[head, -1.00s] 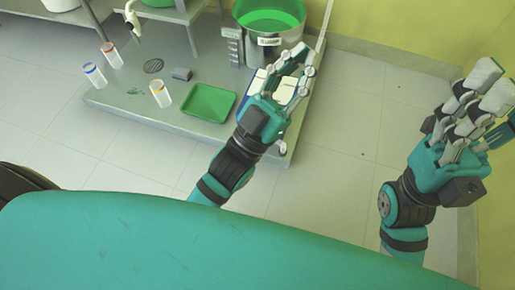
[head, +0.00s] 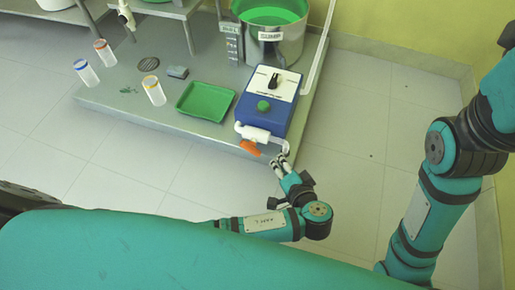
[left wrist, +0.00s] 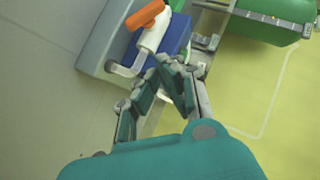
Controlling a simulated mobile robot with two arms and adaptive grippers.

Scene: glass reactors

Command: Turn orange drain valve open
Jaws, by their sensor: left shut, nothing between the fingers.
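The orange drain valve handle (head: 250,148) sits on a white pipe (head: 258,134) at the front of a blue pump box (head: 277,122), by the platform's front edge. It also shows at the top of the left wrist view (left wrist: 145,14), on the white pipe. My left gripper (head: 281,160) is shut and empty, just right of and slightly below the orange handle, apart from it. In the left wrist view its fingertips (left wrist: 165,64) come together below the pipe and the blue box. My right arm rises at the right, but its gripper is out of view.
The metal platform (head: 130,85) holds a green tray (head: 205,101), a steel pot with green contents (head: 272,15), a small grey block (head: 177,72) and sample cups (head: 153,90). The tiled floor right of the platform is clear.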

